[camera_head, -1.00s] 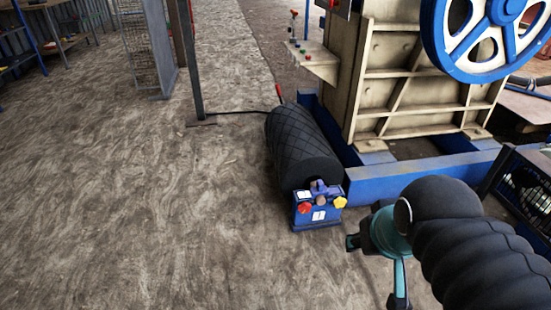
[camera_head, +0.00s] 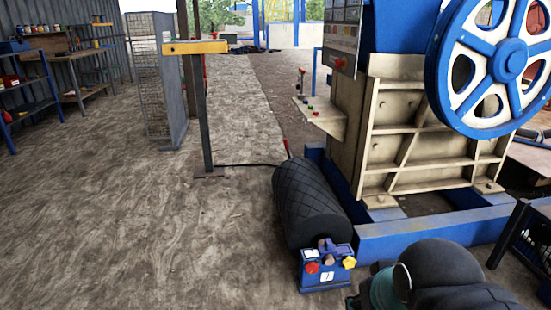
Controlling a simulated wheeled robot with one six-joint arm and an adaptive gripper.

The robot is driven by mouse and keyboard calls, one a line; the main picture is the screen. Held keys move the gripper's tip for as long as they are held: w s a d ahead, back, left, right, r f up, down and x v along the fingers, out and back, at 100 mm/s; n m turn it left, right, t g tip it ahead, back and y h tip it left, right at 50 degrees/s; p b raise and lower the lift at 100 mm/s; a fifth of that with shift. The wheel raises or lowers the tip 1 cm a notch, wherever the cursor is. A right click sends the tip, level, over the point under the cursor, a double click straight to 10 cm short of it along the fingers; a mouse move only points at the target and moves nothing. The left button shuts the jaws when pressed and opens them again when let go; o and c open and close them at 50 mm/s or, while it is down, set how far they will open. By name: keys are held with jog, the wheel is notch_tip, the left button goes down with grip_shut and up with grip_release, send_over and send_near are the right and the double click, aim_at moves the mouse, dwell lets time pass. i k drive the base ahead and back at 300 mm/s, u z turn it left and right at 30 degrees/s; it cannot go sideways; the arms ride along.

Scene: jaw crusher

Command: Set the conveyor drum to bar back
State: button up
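The conveyor drum (camera_head: 308,203) is a black roller with a diamond-patterned surface, lying on the ground left of the crusher's blue base. At its near end is a blue bearing block (camera_head: 325,281) with a red knob (camera_head: 312,268), a yellow knob (camera_head: 349,262) and a small white label. A thin red handle (camera_head: 286,147) stands up at the drum's far end. My gripper (camera_head: 368,301) is at the bottom edge, right of the block and apart from it. Most of it is cut off or hidden by my arm, so its fingers cannot be read.
The jaw crusher (camera_head: 420,130) with its blue-and-white flywheel (camera_head: 507,62) stands right of the drum. A post with a yellow crossbar (camera_head: 195,47) and a mesh cage (camera_head: 150,80) stand at the back left. Shelves (camera_head: 25,90) line the left wall. Ground left of the drum is clear.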

aim_at(310, 212)
jog(key=u, duration=0.9)
jog(key=i, duration=3.45)
jog(key=z, duration=0.8)
